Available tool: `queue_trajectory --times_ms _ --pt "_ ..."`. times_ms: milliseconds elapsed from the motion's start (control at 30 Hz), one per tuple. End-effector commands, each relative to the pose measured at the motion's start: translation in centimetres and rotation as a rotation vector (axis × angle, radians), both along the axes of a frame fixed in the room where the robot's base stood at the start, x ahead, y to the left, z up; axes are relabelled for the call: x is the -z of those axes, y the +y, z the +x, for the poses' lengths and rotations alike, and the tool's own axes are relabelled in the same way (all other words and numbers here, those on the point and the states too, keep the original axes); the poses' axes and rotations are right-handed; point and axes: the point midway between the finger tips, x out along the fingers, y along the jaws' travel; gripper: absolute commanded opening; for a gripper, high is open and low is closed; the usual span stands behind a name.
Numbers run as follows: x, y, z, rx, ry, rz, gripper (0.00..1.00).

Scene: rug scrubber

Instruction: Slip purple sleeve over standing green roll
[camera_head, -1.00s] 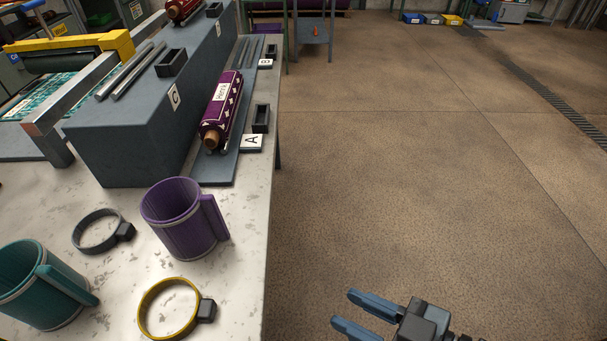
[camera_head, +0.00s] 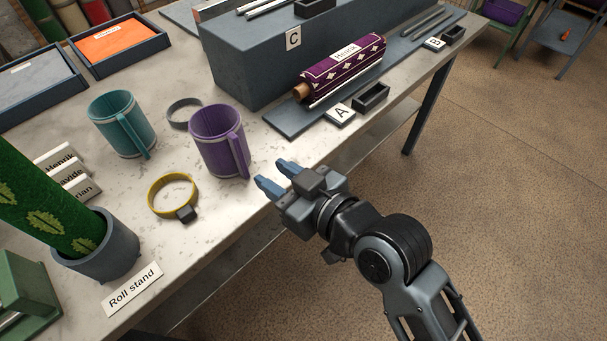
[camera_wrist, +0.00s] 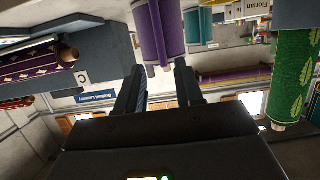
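The purple sleeve (camera_head: 213,150) stands upright on the table, a hollow cylinder with a strip-like handle on its right side. The green roll (camera_head: 35,210), patterned with leaves, stands tilted in the grey roll stand (camera_head: 100,258) at the left; its top is out of frame. My gripper (camera_head: 278,177) is open and empty, right of the sleeve near the table edge, its fingers pointing toward the sleeve's handle without visible contact. In the wrist view, the sleeve (camera_wrist: 160,30) shows beyond the parted fingers (camera_wrist: 158,80), and the green roll (camera_wrist: 293,75) is at the right.
A teal sleeve (camera_head: 117,128), a dark ring (camera_head: 184,113) and a yellow ring (camera_head: 171,190) stand or lie near the purple sleeve. A purple patterned roll (camera_head: 342,68) lies by label A. Name cards (camera_head: 68,172) stand near the roll stand. Bare tabletop lies front of the yellow ring.

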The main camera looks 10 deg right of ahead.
Motion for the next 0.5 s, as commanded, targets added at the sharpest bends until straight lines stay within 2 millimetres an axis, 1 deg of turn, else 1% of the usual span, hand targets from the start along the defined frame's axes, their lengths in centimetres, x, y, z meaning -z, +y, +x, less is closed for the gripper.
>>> queue_trajectory --times_ms 167,500 --pt "0.4 0.6 0.8 -0.001 0.000 0.002 0.36" --pt "1.5 2.5 3.7 -0.001 -0.001 0.002 0.36"
